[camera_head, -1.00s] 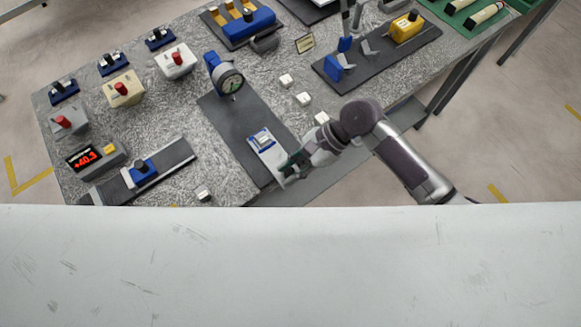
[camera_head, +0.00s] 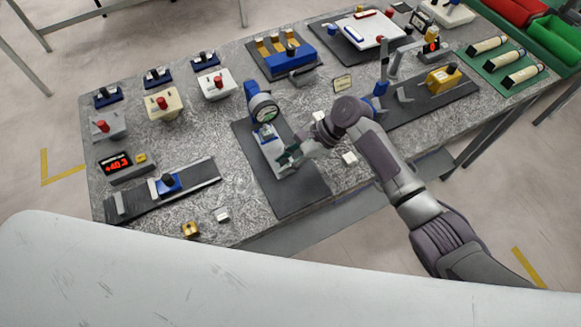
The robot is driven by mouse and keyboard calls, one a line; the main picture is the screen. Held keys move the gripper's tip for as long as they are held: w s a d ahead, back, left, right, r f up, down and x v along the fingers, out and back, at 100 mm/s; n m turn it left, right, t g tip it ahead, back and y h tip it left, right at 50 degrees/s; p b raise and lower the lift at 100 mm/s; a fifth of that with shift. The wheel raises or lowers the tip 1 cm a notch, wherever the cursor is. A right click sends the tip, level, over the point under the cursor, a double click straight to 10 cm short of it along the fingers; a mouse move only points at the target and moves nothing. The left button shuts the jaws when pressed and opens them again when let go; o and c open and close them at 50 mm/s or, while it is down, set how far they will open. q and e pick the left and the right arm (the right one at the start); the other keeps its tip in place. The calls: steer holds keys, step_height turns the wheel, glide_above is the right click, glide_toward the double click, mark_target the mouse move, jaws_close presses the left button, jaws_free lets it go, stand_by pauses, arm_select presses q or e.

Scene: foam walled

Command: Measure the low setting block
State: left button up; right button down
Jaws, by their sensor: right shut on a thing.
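The dial gauge (camera_head: 263,109) stands on a blue post at the far end of a dark base plate (camera_head: 290,196). A silver slide (camera_head: 272,152) with a blue and white top lies on that plate, its far end close under the dial. A block on it is too small to make out surely. My right gripper (camera_head: 288,156) is shut on the slide's near right side and partly hides it. Small white blocks lie on the granite to the right, one (camera_head: 349,158) beside my forearm. Which block is the low one cannot be told. My left gripper is not in view.
A red digital readout (camera_head: 117,164) and a dark rail with a blue carriage (camera_head: 168,184) are at left. A small white block (camera_head: 221,215) and a brass block (camera_head: 190,229) lie near the front edge. A yellow device (camera_head: 442,79) stands at right.

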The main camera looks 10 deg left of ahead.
steer(key=shift+w+a+r, duration=0.1)
steer(key=shift+w, duration=0.05)
steer(key=c, duration=1.2)
jaws_free()
steer(key=shift+o, duration=1.3)
steer(key=shift+a, duration=0.1)
steer(key=v, duration=1.2)
steer(key=shift+w, duration=0.1)
